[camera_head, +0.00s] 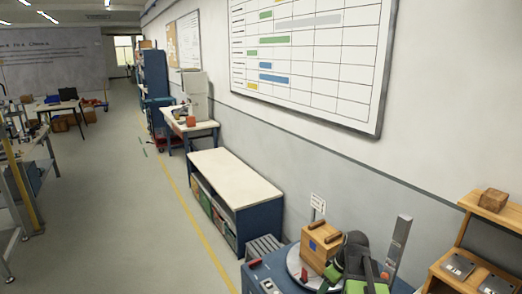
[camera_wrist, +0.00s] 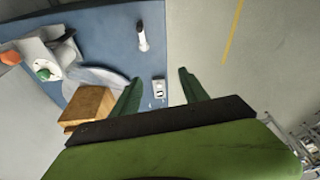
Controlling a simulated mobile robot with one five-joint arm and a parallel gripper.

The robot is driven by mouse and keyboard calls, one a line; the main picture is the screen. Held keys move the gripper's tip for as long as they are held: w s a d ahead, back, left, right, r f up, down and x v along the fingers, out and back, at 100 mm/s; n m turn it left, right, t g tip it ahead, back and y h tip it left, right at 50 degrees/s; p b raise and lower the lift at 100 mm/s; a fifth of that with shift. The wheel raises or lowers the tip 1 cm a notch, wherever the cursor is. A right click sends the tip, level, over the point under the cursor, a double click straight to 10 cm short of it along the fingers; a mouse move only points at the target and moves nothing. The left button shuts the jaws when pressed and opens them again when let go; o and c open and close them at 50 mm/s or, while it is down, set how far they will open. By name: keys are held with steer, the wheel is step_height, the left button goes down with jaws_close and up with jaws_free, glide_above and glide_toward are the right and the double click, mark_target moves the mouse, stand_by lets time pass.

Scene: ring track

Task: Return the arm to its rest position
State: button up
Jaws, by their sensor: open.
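My gripper (camera_wrist: 160,75) is open, with its two dark green fingers well apart and nothing between them. In the wrist view it hangs above a blue surface near its edge, with grey floor beyond. My arm is folded low at the bottom of the head view, its dark and green parts close to the right of a wooden box (camera_head: 320,241). The box also shows in the wrist view (camera_wrist: 88,106), left of my fingers. I cannot tell whether box and arm touch. The fingertips are not clear in the head view.
A low cabinet with a pale top (camera_head: 232,180) stands along the wall ahead. A wooden shelf (camera_head: 468,262) is close on the right, with a small wooden block (camera_head: 493,200) on top. The floor aisle (camera_head: 140,215) at left is clear. A desk (camera_head: 190,127) stands farther back.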

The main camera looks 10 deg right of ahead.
steer(key=s+a+f+m+g+h, duration=0.1)
steer(key=s+a+m, duration=0.1)
steer(key=a, duration=0.6)
steer(key=s+a+f+m+g+b, duration=0.1)
steer(key=s+a+m, duration=0.2)
steer(key=a, duration=0.6)
steer(key=shift+s+a+f+m+h, duration=0.25)
steer(key=shift+m+h, duration=0.15)
steer(key=shift+m, duration=0.1)
